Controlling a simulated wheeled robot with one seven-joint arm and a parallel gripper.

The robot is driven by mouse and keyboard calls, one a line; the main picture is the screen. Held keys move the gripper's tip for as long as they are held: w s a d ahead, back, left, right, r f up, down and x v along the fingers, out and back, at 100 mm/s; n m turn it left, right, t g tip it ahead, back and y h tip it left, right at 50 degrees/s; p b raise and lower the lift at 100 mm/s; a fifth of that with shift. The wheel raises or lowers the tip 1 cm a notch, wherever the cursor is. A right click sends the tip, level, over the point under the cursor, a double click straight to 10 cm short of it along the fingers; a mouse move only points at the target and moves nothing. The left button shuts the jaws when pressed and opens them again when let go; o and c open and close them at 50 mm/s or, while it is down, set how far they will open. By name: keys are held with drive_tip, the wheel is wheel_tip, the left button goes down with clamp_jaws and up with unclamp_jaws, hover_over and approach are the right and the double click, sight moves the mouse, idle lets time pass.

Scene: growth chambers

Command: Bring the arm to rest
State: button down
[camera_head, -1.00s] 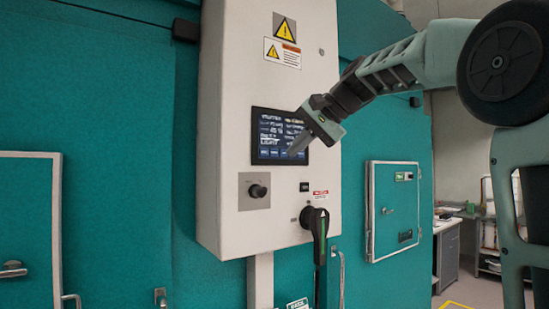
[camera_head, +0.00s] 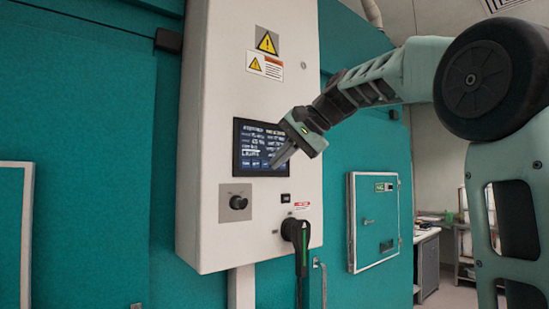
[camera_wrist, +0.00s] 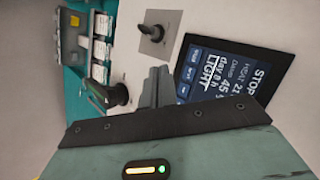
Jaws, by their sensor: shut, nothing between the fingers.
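My gripper (camera_head: 279,163) is shut and empty. In the head view its fingertips show in front of the lower right part of the touch screen (camera_head: 245,160) on a white control cabinet (camera_head: 215,75). My arm reaches in from the right and is bent, with the gripper pointing down and left. In the wrist view the closed fingers (camera_wrist: 156,82) point toward the cabinet face, with the screen (camera_wrist: 265,62) to their right. The screen reads STOP, HEAT and LIGHT. I cannot tell from the frames whether the fingertips touch anything.
Below the screen are a black knob (camera_head: 238,202) and a black rotary handle (camera_head: 299,236). A small teal door (camera_head: 378,225) is right of the cabinet, on the teal chamber wall (camera_head: 90,110). A desk (camera_head: 427,262) stands at the far right.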

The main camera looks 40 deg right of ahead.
idle(0.3)
drive_tip(key=s+a+f+n+g+b, duration=0.2)
drive_tip(key=s+a+f+n+g, duration=0.15)
drive_tip(key=a+f, duration=0.85)
drive_tip(key=s+a+f+n+g+b, duration=0.2)
drive_tip(key=s+a+f+n, duration=0.15)
drive_tip(key=a+f, duration=0.8)
drive_tip(key=s+a+f+n+g+h+b, duration=0.1)
drive_tip(key=s+f+n, duration=0.4)
drive_tip(key=s+f, duration=0.6)
drive_tip(key=s+a+f+n+g+h+b, duration=0.1)
drive_tip(key=s+a+f+n+g+h, duration=0.1)
drive_tip(key=s+f+n, duration=0.4)
drive_tip(key=s+f, duration=0.4)
drive_tip(key=f, duration=0.3)
drive_tip(key=shift+s+a+f+h+b, duration=0.25)
drive_tip(key=shift+s+h+b, duration=0.05)
drive_tip(key=shift+s+b, duration=0.1)
drive_tip(key=shift+w, duration=0.1)
